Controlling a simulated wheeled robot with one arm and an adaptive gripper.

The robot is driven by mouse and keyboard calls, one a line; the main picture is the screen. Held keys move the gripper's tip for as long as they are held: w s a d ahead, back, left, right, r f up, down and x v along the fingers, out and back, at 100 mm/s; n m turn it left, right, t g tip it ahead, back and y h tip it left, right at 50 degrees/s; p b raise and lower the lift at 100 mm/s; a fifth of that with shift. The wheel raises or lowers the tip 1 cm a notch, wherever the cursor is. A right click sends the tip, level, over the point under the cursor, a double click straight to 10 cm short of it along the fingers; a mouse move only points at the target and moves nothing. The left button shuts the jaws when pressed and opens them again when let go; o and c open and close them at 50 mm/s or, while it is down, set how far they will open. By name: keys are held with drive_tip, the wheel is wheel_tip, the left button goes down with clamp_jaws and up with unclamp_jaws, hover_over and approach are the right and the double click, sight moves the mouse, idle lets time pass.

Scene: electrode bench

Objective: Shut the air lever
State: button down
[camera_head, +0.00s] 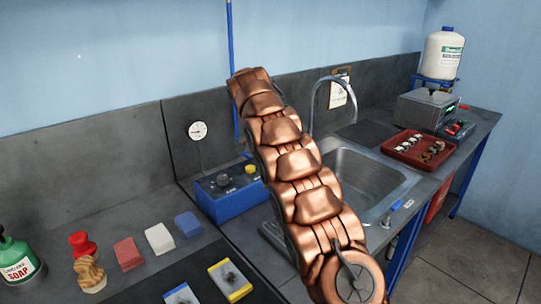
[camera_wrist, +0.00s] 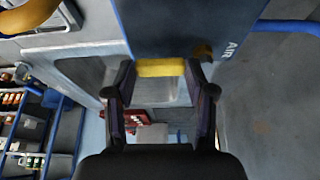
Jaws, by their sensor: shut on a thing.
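The air lever (camera_wrist: 160,67) is a short yellow bar at the lower edge of a dark blue panel (camera_wrist: 185,25) marked AIR in the wrist view. My gripper (camera_wrist: 161,70) has a dark fingertip at each end of the yellow bar and is shut on it. In the head view my copper-coloured arm crosses the middle and hides my gripper and the lever. A thin blue pipe (camera_head: 231,45) runs down the wall there, and a blue pipe (camera_wrist: 290,27) also shows at the right of the wrist view.
A sink (camera_head: 365,180) with a tall tap lies right of my arm. A blue box with knobs (camera_head: 230,197) stands left of it. A red tray (camera_head: 405,163) of small parts is farther right. Sponges and a soap bottle (camera_head: 18,262) sit at the left.

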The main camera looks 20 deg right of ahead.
drive_tip(key=shift+f, duration=0.25)
drive_tip(key=shift+c, duration=1.9)
unclamp_jaws()
drive_tip(key=shift+r, duration=0.15)
drive_tip(key=shift+r, duration=0.1)
drive_tip(key=shift+a+r, duration=0.2)
drive_tip(key=shift+r, duration=0.35)
drive_tip(key=shift+v, duration=1.25)
drive_tip(key=shift+s+a+r, duration=0.15)
drive_tip(key=shift+a+r, duration=0.15)
drive_tip(key=shift+r, duration=0.25)
drive_tip(key=s+a, duration=0.1)
drive_tip(key=a, duration=0.2)
drive_tip(key=s+a, duration=0.1)
drive_tip(key=a, duration=0.3)
drive_tip(key=s+a, duration=0.2)
drive_tip(key=a, duration=0.2)
drive_tip(key=shift+a, duration=0.15)
drive_tip(key=shift+s, duration=0.1)
